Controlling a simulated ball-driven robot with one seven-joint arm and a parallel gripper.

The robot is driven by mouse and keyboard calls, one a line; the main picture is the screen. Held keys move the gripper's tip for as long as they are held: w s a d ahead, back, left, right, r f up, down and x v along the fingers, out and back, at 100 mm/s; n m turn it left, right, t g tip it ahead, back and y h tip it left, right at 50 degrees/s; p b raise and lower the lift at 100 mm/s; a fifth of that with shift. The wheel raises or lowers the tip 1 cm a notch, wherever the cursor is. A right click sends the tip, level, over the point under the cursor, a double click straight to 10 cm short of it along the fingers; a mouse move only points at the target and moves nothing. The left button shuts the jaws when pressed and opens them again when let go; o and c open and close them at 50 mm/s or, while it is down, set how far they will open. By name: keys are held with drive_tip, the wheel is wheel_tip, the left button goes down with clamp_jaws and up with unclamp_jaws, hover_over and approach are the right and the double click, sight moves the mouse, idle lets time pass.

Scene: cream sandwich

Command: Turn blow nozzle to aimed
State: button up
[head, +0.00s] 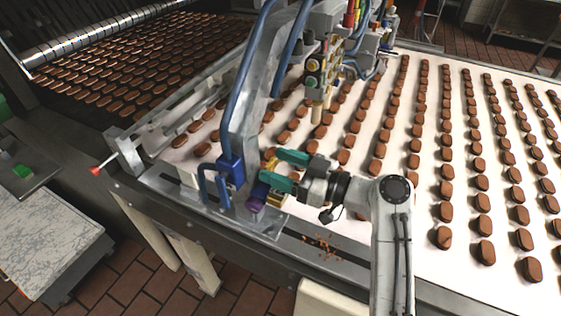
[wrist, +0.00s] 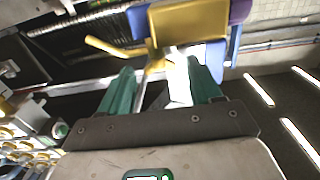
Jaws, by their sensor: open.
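A yellow fitting (wrist: 190,24) with a thin yellow lever (wrist: 112,48) is just ahead of my gripper in the wrist view; I take it for the blow nozzle. It sits against a purple part (wrist: 240,10) and blue parts. In the head view, some yellow (head: 270,157) shows by my fingertips and the purple cylinder (head: 257,196) is just below. My gripper (head: 272,166) is open, its two teal fingers apart. In the wrist view, a short yellow stem reaches down between the fingertips (wrist: 161,68). I cannot tell whether they touch it. The nozzle's pointing direction is unclear.
A grey upright frame with a blue bracket (head: 223,175) stands just left of my gripper. A cluster of valves and hoses (head: 318,75) hangs above. Rows of brown biscuits cover the white belt (head: 430,180). Crumbs (head: 322,245) lie on the near rail.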

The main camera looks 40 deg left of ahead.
drive_tip(key=shift+a, duration=0.1)
drive_tip(key=shift+c, duration=0.5)
drive_tip(key=c, duration=0.9)
drive_tip(key=shift+s+f+m+t, duration=0.1)
drive_tip(key=shift+s+m+t, duration=0.1)
drive_tip(key=shift+m+t, duration=0.45)
drive_tip(key=shift+s+m+t, duration=0.2)
drive_tip(key=shift+m+t, duration=0.15)
drive_tip(key=shift+t, duration=0.5)
drive_tip(key=shift+c, duration=0.2)
drive_tip(key=shift+s+m+t+p, duration=0.1)
drive_tip(key=shift+m+t+p, duration=0.35)
drive_tip(key=shift+m+t, duration=1.25)
drive_tip(key=shift+n+t, duration=0.4)
drive_tip(key=o, duration=1)
drive_tip(key=shift+o, duration=0.2)
